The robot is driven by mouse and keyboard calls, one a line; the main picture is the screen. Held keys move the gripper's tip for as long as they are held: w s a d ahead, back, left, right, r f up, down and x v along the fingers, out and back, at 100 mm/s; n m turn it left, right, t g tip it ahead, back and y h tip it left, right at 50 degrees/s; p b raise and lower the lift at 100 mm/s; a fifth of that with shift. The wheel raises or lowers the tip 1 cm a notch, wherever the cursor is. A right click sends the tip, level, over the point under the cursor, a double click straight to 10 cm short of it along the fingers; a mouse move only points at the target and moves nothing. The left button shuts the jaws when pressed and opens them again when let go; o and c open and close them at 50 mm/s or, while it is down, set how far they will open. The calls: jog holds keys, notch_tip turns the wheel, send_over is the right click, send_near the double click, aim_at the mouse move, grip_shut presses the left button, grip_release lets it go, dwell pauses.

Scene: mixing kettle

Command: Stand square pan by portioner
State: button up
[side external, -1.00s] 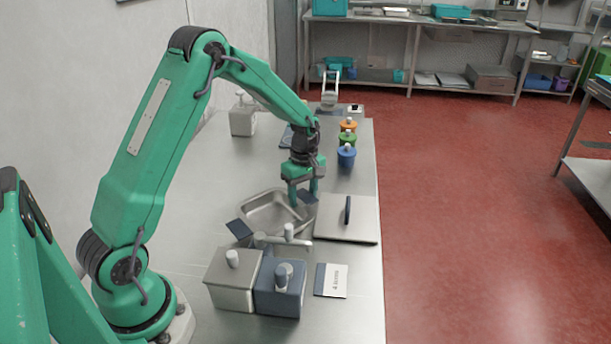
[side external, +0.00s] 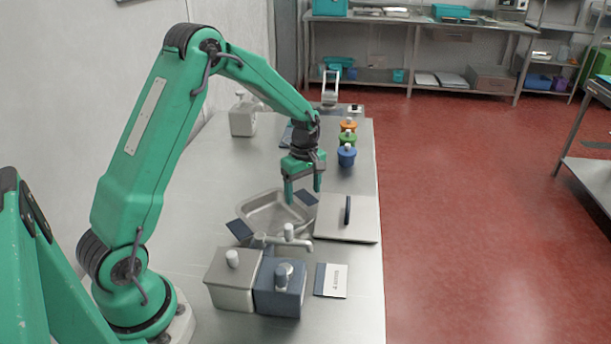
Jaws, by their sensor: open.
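The square pan (side external: 262,207) is a shallow steel pan with dark blue handles on two opposite sides. It sits on the steel table, just behind the tap of a two-box unit, a grey box (side external: 231,287) beside a dark blue box (side external: 279,297). I cannot tell for certain whether this unit is the portioner. My gripper (side external: 303,190) is open and empty, fingers pointing down, above the pan's far right handle (side external: 308,199). The gap between fingers and handle is hard to judge.
A flat board or lid with a dark upright handle (side external: 347,209) lies right of the pan. A small card (side external: 331,280) lies right of the blue box. Blue (side external: 346,156), green and orange pots line the far right edge. A grey dispenser (side external: 242,120) stands at the back left.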

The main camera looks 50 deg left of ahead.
notch_tip(320, 180, up, 11)
jog(key=shift+w+f, duration=0.15)
jog(key=shift+f, duration=0.05)
dwell(0.3)
jog(key=shift+r, duration=0.1)
dwell(0.4)
jog(key=s+d+r+m+t, duration=0.3)
jog(key=s+d+r+m, duration=0.6)
jog(key=s, duration=0.3)
jog(key=s+d+r+m+t, duration=0.1)
jog(key=s+d+m+t, duration=0.2)
jog(key=s+m, duration=0.6)
jog(key=s, duration=0.3)
